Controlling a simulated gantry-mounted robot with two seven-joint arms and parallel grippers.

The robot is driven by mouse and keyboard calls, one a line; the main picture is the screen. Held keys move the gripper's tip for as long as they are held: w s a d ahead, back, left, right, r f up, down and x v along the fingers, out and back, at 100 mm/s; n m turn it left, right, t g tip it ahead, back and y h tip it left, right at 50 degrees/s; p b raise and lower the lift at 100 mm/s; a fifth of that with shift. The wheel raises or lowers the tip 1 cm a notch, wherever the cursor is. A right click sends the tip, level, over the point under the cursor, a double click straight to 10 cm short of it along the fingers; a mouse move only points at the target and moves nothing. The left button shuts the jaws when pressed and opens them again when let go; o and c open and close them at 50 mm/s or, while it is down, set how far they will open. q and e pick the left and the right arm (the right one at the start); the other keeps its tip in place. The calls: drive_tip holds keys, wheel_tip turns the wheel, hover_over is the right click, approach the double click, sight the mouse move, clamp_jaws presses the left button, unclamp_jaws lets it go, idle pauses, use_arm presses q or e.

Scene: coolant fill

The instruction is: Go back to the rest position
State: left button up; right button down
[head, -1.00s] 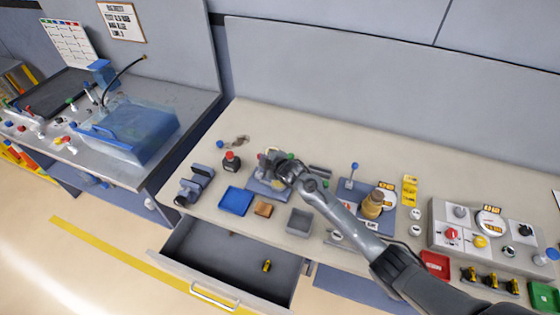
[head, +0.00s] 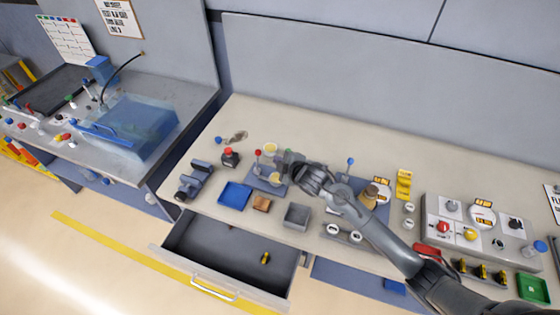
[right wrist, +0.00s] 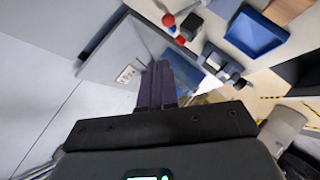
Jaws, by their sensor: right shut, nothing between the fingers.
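My right gripper (head: 287,162) is shut and empty above the bench, its arm reaching in from the lower right. In the right wrist view its two dark fingers (right wrist: 163,84) are together with nothing between them. The gripper is beside a blue-grey fixture (head: 262,180) with a red-knobbed lever and a yellowish round part. My left gripper is not in view.
An open drawer (head: 180,240) juts out from the bench front, with a small yellow item inside. A blue tray (head: 235,195) and a grey bin (head: 297,217) stand on the bench. A control panel (head: 475,222) is at the right. The bench's back strip is clear.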

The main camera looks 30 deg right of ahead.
drive_tip(key=shift+f, duration=0.1)
idle(0.4)
drive_tip(key=s+a+f+m+g, duration=0.1)
drive_tip(key=s+a+f, duration=0.2)
drive_tip(key=s+f, duration=0.3)
drive_tip(key=s+a+f+g+y, duration=0.1)
drive_tip(key=s+a+f+g, duration=0.15)
drive_tip(key=s, duration=0.55)
drive_tip(key=s+a+f+m, duration=0.1)
drive_tip(key=s+a+f, duration=0.35)
drive_tip(key=s, duration=0.25)
drive_tip(key=s+r+m+g, duration=0.3)
drive_tip(key=s+r+m, duration=0.1)
drive_tip(key=s, duration=0.3)
drive_tip(key=s+r+m+g, duration=0.2)
drive_tip(key=s+r+m, duration=0.15)
drive_tip(key=s, duration=0.45)
wheel_tip(320, 180, up, 14)
drive_tip(key=p, duration=1.3)
drive_tip(key=shift+d+h+p, duration=0.15)
drive_tip(key=shift+h+p, duration=0.2)
drive_tip(key=shift+h, duration=0.05)
